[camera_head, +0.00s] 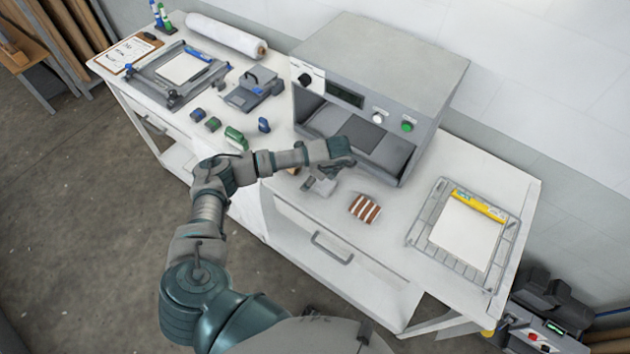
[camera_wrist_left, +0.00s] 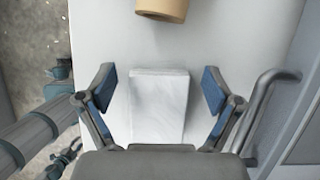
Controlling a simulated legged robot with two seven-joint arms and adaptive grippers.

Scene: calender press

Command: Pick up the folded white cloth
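The folded white cloth (camera_wrist_left: 158,105) lies flat on the white tabletop in the left wrist view, as a pale rectangle. My left gripper (camera_wrist_left: 158,88) is open, with one blue-padded finger on each side of the cloth and a visible gap to both. The cloth's near end runs behind the gripper body. In the head view my left gripper (camera_head: 318,186) hangs low over the bench in front of the press; the cloth is hard to make out there. My right gripper is not in view.
A tan roll (camera_wrist_left: 163,8) stands just beyond the cloth. The grey press (camera_head: 375,85) rises close behind my arm. A brown-and-white striped block (camera_head: 365,208) lies to the right, and a wire rack (camera_head: 416,232) with a white sheet farther right. Small blue and green items (camera_head: 235,138) lie left.

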